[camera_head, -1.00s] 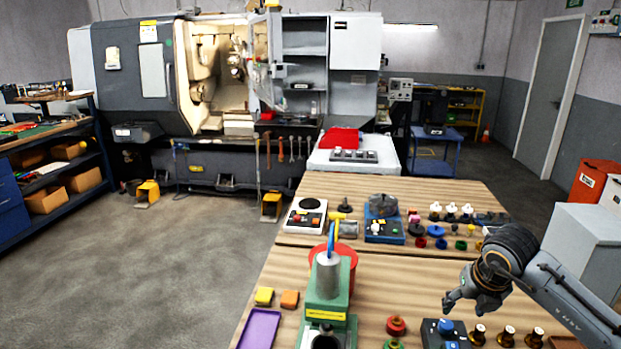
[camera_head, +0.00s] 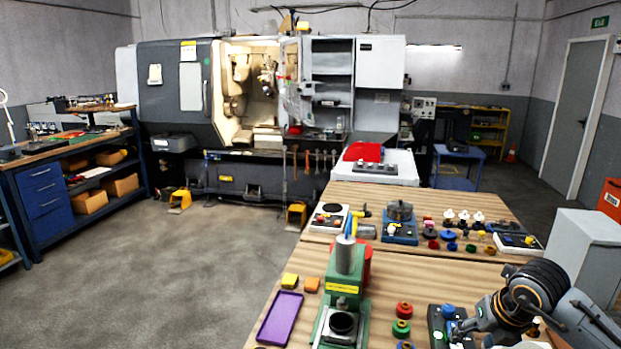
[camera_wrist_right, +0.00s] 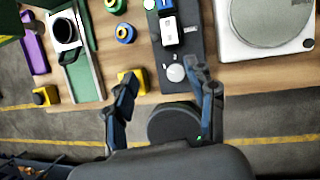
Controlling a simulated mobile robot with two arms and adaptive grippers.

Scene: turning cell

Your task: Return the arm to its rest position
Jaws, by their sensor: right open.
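My right arm comes in from the lower right of the head view. Its gripper (camera_head: 470,335) is over the front right part of the wooden table (camera_head: 440,200), near the black device with a blue knob (camera_head: 449,312). In the right wrist view the gripper (camera_wrist_right: 160,95) has its two fingers spread apart, with nothing between them held. Below the fingers are the table's front edge and a dark round thing (camera_wrist_right: 173,125). My left gripper is not in the head view.
A green press (camera_head: 345,290), a purple tray (camera_head: 279,318) and several coloured knobs (camera_head: 403,310) stand on the table near the gripper. A grey cabinet (camera_head: 580,250) is at the right. Open floor (camera_head: 190,270) lies left of the table.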

